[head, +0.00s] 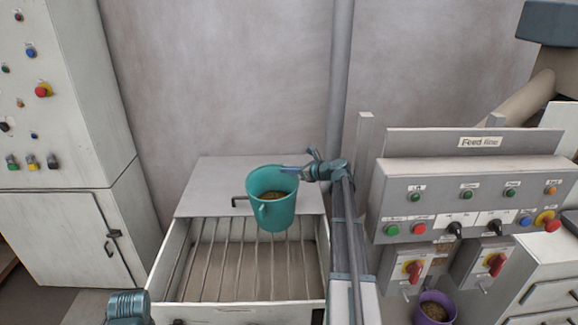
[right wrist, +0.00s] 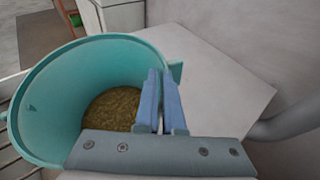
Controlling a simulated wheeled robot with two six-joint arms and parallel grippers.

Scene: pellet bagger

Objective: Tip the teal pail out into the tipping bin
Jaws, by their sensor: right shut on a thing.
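The teal pail (head: 272,212) hangs upright above the back part of the tipping bin (head: 155,285), a pale box with a slatted grate inside. Brown pellets lie in the bottom of the pail, and they also show in the right wrist view (right wrist: 112,108). My right gripper (head: 300,172) is shut on the pail's rim at its right side; the right wrist view shows its blue fingers (right wrist: 157,98) at the rim of the pail (right wrist: 40,95). At the bottom left of the head view is a teal arm part of mine; no left gripper fingers show.
A control panel labelled "Feed line" (head: 470,195) stands on the right with buttons and switches. A purple pail (head: 434,308) with brown contents sits below it. A pale cabinet (head: 65,230) stands at the left. A grey wall and vertical pipe (head: 341,80) are behind the bin.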

